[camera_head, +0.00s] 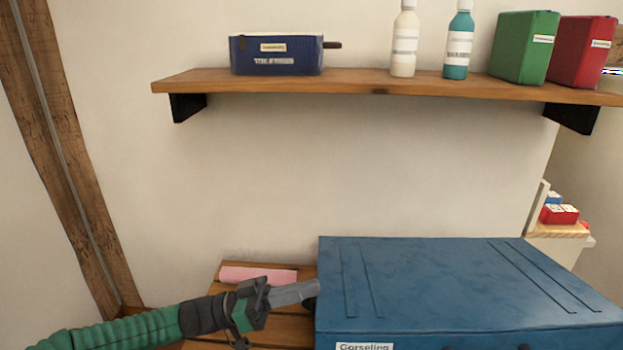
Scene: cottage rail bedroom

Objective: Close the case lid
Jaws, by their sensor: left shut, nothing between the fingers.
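The blue case (455,285) lies on a slatted wooden surface at the lower right. Its lid shows as a broad flat top with darker strap-like bands, and a label reading "Gorseling" (364,346) sits on its front edge. The lid looks down; the front seam is cut off by the bottom of the view, so I cannot tell whether a gap is left. My left gripper (308,288) is shut and empty at the case's left side, close to its edge; I cannot tell whether it touches. My right gripper is not in view.
A pink roll (258,275) lies on the slatted wood (285,325) behind my left gripper. A wall shelf (380,82) above holds a blue box (276,54), two bottles, and green and red boxes. A small stand with red items (560,214) is at the right.

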